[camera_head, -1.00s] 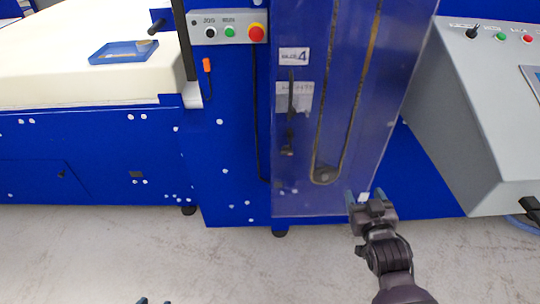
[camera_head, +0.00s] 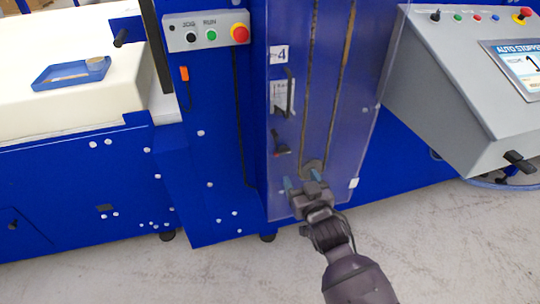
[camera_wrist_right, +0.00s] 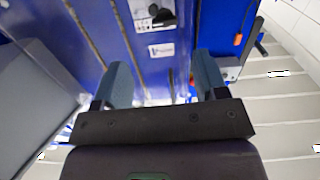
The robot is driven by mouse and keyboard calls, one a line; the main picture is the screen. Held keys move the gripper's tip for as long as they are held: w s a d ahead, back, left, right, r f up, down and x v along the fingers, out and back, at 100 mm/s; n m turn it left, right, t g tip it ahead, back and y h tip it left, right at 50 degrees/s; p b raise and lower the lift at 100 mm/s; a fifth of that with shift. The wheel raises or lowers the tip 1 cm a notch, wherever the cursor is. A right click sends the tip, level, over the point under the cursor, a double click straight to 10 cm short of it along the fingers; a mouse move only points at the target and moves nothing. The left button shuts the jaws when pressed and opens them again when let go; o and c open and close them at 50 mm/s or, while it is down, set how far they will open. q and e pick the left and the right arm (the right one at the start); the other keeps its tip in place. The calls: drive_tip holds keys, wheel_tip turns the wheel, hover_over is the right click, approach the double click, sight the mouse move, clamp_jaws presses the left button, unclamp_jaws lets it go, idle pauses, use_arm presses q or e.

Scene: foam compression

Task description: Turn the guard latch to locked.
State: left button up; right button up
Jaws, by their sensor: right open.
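The clear guard panel (camera_head: 350,120) covers the front of the blue machine column, with a vertical black handle (camera_head: 291,97) at its left side. A small dark latch (camera_head: 280,150) with a reddish part sits below that handle; I cannot read its lock position. My right gripper (camera_head: 305,180) is open and empty at the lower part of the guard, below and to the right of the latch. In the right wrist view, its two blue-grey fingers (camera_wrist_right: 162,58) are spread in front of the panel. My left gripper is out of view.
A button box (camera_head: 207,33) is at the upper left of the column. A grey console (camera_head: 460,85) with a screen stands at the right. A blue tray (camera_head: 70,74) lies on the cream foam block (camera_head: 60,105). Grey floor is clear in front.

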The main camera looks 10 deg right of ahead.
sight(285, 153)
drive_tip(key=w, duration=0.3)
drive_tip(key=w+b, duration=0.1)
drive_tip(key=w, duration=0.3)
drive_tip(key=w+a, duration=0.1)
drive_tip(key=w, duration=0.3)
drive_tip(key=shift+r+b, duration=0.1)
drive_tip(key=shift+b, duration=0.2)
drive_tip(key=shift+s, duration=0.1)
drive_tip(key=c, duration=0.9)
